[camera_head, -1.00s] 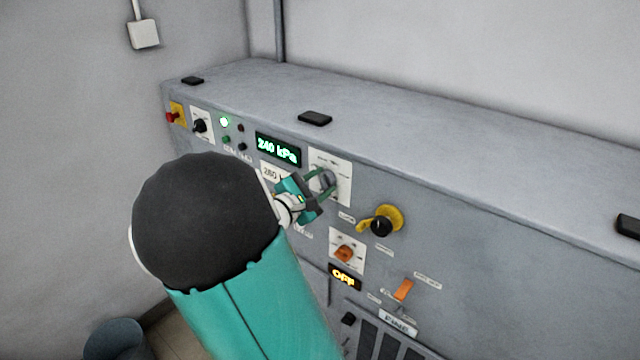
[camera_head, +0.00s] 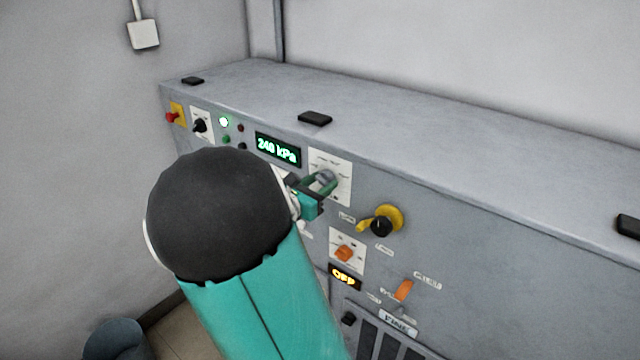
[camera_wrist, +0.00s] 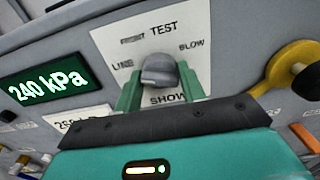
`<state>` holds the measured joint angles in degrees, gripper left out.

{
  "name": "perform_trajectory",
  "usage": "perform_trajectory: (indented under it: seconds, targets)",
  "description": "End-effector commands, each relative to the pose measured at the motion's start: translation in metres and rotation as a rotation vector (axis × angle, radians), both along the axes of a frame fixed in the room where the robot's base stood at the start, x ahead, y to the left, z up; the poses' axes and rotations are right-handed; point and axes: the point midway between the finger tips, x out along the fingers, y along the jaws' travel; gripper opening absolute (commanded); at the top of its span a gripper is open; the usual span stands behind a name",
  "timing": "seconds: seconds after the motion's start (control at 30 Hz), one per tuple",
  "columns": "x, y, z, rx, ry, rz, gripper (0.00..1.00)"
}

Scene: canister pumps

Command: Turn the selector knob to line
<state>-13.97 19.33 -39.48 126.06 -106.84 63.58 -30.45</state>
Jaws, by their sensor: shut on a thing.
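The selector knob (camera_wrist: 159,70) is grey and sits on a white plate in the wrist view. The plate's labels read LINE at left, TEST at top, SLOW or BLOW at right and SHOW below; another at upper left is hard to read. My gripper (camera_wrist: 161,88) has its green fingers on both sides of the knob and is shut on it. In the head view the knob (camera_head: 324,177) is partly covered by my gripper (camera_head: 320,184). Which label the knob points to is not clear.
A green display (camera_head: 278,149) reads 240 kPa. A yellow and black rotary handle (camera_head: 384,220) sticks out right of the knob. An orange knob (camera_head: 344,253) and an OFF display (camera_head: 345,277) are below. The cabinet top (camera_head: 420,140) is mostly clear.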

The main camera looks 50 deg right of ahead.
Motion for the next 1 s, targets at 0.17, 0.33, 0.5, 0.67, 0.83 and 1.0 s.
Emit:
perform_trajectory:
  seconds: [0.17,0.33,0.5,0.67,0.83,1.0]
  targets:
    - [0.0002,0.0008,-0.0006,-0.002,0.032,0.001,0.17]
    - [0.0002,0.0009,-0.0006,-0.002,0.039,0.001,0.17]
    - [0.0002,0.0009,-0.0007,-0.002,0.039,0.001,0.17]
    - [0.0002,0.0008,-0.0007,-0.002,0.038,0.001,0.58]
    - [0.0002,0.0005,-0.0004,-0.002,0.037,0.001,0.6]
    - [0.0001,0.0022,-0.0003,-0.002,0.037,0.001,0.6]
